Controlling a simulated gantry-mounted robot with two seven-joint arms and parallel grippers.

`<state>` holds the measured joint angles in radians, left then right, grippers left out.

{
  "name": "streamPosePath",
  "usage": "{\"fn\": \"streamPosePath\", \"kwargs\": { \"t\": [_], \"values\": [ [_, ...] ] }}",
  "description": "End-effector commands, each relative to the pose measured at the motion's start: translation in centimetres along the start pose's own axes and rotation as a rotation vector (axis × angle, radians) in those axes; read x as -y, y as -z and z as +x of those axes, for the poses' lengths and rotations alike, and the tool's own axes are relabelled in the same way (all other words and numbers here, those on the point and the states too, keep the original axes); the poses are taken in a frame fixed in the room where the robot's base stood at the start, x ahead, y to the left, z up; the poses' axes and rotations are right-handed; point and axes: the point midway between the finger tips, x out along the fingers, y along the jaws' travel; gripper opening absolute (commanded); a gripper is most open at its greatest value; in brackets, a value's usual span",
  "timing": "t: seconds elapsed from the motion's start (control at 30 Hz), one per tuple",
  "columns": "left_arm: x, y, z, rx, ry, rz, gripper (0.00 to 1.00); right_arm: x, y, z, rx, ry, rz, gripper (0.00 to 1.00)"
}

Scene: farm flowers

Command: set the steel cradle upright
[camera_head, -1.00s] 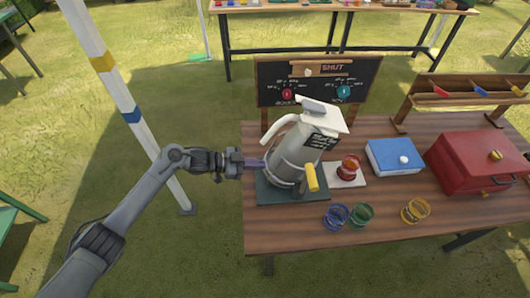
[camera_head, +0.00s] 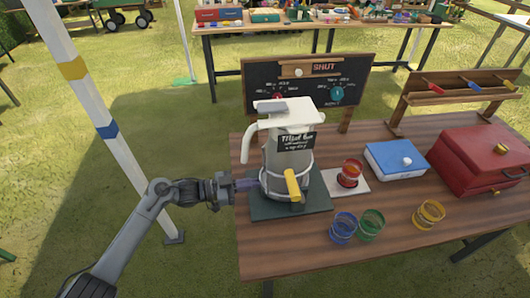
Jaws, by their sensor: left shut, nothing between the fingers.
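The steel cradle (camera_head: 264,183) is a wire-like ring frame around a pale grey jug (camera_head: 290,160) with a white lid and handle, a black label and a yellow tap (camera_head: 292,185). Jug and cradle stand about upright on a dark green base (camera_head: 262,207) on the wooden table. My left gripper (camera_head: 253,183) is shut and empty, with its purple-grey fingertips at the left side of the cradle. I cannot tell whether they touch it. My right gripper is not in view.
A red glass (camera_head: 350,173) stands on a white mat right of the base. Blue (camera_head: 343,225), green (camera_head: 371,224) and yellow (camera_head: 429,214) glasses stand in front. A blue box (camera_head: 396,158), red chest (camera_head: 480,165) and chalkboard (camera_head: 308,84) are further right and behind.

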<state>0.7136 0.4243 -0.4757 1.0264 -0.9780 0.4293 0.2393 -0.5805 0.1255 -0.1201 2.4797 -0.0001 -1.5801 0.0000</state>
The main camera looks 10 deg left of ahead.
Motion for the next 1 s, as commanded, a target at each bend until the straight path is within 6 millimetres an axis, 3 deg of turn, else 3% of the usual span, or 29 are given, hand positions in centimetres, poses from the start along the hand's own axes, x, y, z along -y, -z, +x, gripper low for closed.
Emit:
{"fn": "streamPosePath", "kwargs": {
  "t": [0.67,1.0],
  "values": [
    [0.0,0.1,0.1,0.001,-0.002,0.0,0.0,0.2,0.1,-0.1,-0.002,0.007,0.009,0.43],
    [0.1,3.5,-1.9,0.001,-0.006,0.002,0.0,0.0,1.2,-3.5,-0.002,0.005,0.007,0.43]
  ]
}}
